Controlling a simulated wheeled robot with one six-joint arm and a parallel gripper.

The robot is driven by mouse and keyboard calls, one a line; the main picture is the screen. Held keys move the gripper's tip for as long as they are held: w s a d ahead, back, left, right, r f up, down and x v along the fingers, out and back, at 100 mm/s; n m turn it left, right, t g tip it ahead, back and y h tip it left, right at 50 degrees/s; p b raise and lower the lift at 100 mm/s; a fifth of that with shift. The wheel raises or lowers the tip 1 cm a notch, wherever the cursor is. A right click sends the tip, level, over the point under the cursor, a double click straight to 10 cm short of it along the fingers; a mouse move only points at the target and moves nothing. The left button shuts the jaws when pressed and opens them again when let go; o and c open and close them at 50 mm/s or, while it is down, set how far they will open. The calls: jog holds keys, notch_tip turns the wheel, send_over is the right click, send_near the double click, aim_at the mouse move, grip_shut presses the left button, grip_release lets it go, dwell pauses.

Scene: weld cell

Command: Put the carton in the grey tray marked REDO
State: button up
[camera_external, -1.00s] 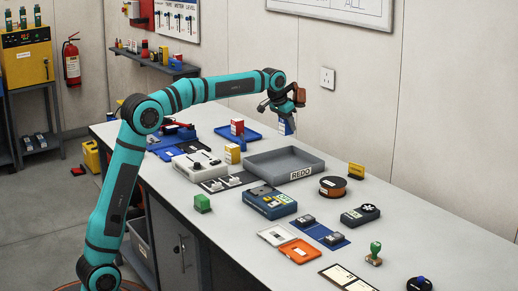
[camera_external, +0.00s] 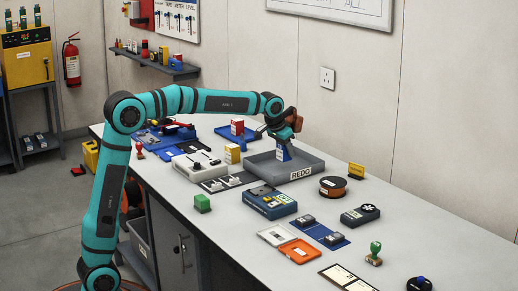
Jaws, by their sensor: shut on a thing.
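My gripper (camera_external: 282,138) points down over the left back part of the grey tray and is shut on a small blue and white carton (camera_external: 283,153). The carton is upright, and its top is partly hidden by the gripper. The grey tray (camera_external: 301,175) has a white REDO label on its front wall and stands in the middle of the bench. The carton's lower end appears within the tray's walls; I cannot tell whether it touches the floor.
A yellow carton (camera_external: 232,153) stands left of the tray, and a red and white carton (camera_external: 237,127) stands behind it by a blue tray (camera_external: 246,136). A copper-coloured spool (camera_external: 333,187) and a yellow sign (camera_external: 356,170) are to the right. A blue device (camera_external: 270,203) lies in front.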

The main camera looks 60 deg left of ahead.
aim_at(281, 144)
jog(key=shift+f, duration=1.75)
jog(key=shift+f, duration=0.15)
jog(key=o, duration=1)
jog(key=v, duration=1.1)
jog(key=shift+s+r, duration=0.15)
jog(key=shift+r, duration=0.15)
jog(key=shift+s+r, duration=0.15)
jog(key=shift+r, duration=0.15)
